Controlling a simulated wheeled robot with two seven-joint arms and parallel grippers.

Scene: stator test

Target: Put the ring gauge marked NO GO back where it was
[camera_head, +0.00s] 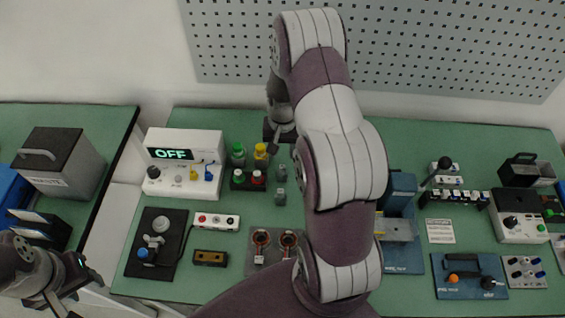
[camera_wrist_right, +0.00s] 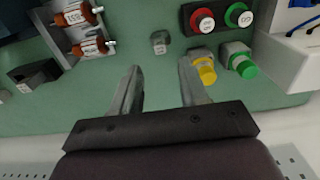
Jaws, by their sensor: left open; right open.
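Two round pieces with white labels, one red (camera_wrist_right: 205,22) and one green (camera_wrist_right: 238,15), sit in black mounts at the top of the right wrist view. The lettering is too small to read, so I cannot tell which piece, if any, is marked NO GO. In the head view the black rack (camera_head: 247,184) holding them stands left of my right arm. My right gripper (camera_wrist_right: 160,75) is open and empty, pointing down near a small grey block (camera_wrist_right: 158,42). It is partly seen in the head view (camera_head: 278,142). My left gripper (camera_head: 72,272) is open at the lower left, away from the rack.
A yellow-topped piece (camera_wrist_right: 204,71) and a green-topped piece (camera_wrist_right: 239,62) stand behind the rack. A white meter reading OFF (camera_head: 183,165) is left of it. Two labelled orange cylinders (camera_wrist_right: 88,45) lie on a plate. My right arm hides the bench's middle.

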